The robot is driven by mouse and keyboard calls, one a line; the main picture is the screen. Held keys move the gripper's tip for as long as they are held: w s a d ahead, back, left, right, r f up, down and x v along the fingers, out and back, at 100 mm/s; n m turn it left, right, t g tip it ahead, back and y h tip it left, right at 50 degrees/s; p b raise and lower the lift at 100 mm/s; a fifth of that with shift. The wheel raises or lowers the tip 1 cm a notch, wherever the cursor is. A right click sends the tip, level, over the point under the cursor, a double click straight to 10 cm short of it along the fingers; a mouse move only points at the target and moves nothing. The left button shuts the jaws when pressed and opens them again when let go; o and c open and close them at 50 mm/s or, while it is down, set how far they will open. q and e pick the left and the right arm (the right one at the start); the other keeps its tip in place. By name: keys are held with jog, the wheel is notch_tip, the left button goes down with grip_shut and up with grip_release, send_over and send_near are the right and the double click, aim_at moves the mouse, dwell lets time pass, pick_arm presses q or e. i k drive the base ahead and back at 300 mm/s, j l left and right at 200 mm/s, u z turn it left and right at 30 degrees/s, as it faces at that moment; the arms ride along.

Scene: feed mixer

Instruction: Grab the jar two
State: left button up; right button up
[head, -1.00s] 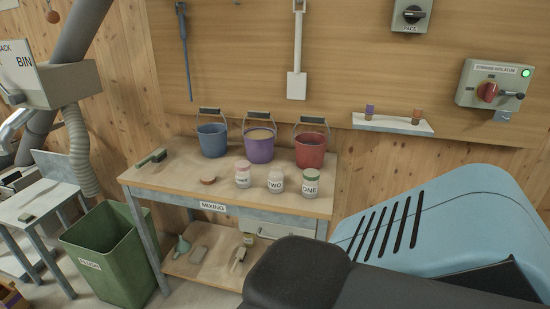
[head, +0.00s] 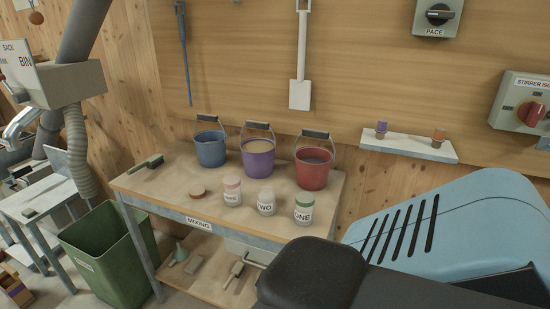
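The jar two (head: 267,202) stands upright on the mixing table (head: 150,196), near its front edge. It has a pale lid and a label reading "TWO". A jar with a pink lid (head: 232,190) stands to its left, its label partly turned away. A jar labelled "ONE" with a green lid (head: 304,208) stands to its right. The jars are apart from each other. Neither of my grippers shows in the head view.
Blue (head: 210,149), purple (head: 257,159) and red (head: 313,168) buckets stand behind the jars. A brush (head: 147,163) and a round reddish lid (head: 198,193) lie left of the jars. A green bin (head: 108,262) stands at the table's left. A wall shelf (head: 408,147) is at right.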

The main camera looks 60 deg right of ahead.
aim_at(266, 197)
jog(key=k+l, duration=0.1)
jog(key=l, duration=0.35)
jog(key=k+l, duration=0.1)
jog(key=l, duration=0.4)
jog(key=k+l, duration=0.1)
jog(key=l, duration=0.35)
jog(key=k+l, duration=0.1)
jog(key=l, duration=0.35)
